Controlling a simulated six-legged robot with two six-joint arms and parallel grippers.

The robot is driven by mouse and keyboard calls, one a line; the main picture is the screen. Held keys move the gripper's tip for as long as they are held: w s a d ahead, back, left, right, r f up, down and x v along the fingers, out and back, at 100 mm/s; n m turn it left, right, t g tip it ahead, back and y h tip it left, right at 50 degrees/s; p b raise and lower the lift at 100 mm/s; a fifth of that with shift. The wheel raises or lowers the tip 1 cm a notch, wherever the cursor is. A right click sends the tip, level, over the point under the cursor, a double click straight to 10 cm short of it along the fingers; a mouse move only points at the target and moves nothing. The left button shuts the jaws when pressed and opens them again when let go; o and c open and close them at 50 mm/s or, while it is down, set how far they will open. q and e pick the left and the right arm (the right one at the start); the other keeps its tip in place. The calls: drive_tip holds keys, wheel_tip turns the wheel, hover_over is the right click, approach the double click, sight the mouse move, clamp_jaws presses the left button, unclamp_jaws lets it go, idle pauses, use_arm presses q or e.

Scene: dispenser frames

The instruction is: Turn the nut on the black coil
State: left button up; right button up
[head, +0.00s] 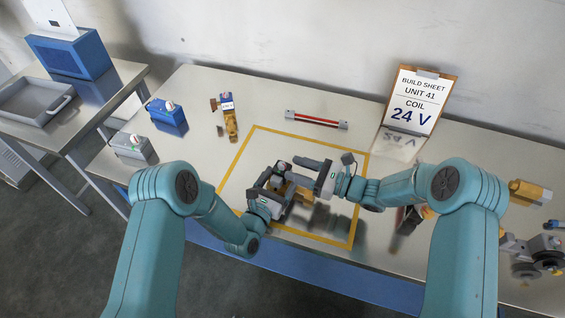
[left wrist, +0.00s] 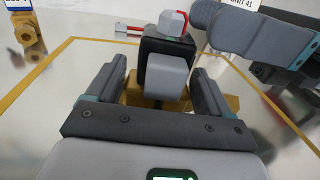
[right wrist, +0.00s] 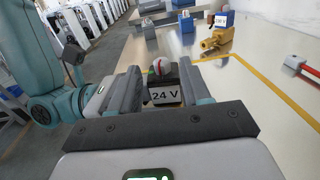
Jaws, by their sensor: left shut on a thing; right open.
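The black coil (left wrist: 150,48) sits on a brass valve body (left wrist: 228,102) inside the yellow outline. The coil has a grey block on its near side in the left wrist view, and a "24 V" label (right wrist: 165,95) faces the right wrist camera. A pale nut with a red mark (left wrist: 172,23) sits on top of the coil; it also shows in the right wrist view (right wrist: 161,67). In the head view both grippers partly hide the coil.
A blue coil (head: 167,117) and a grey coil (head: 135,148) stand at the left. A brass valve with a blue coil (head: 229,115) and a red bar (head: 316,120) lie behind. Brass and metal parts (head: 530,192) lie at right.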

sight(285, 166)
drive_tip(key=x, duration=0.5)
clamp_jaws()
drive_tip(key=shift+m+t+h, duration=1.2)
drive_tip(key=shift+m+t, duration=0.3)
drive_tip(key=shift+t, duration=0.5)
unclamp_jaws()
drive_tip(key=shift+d, duration=0.15)
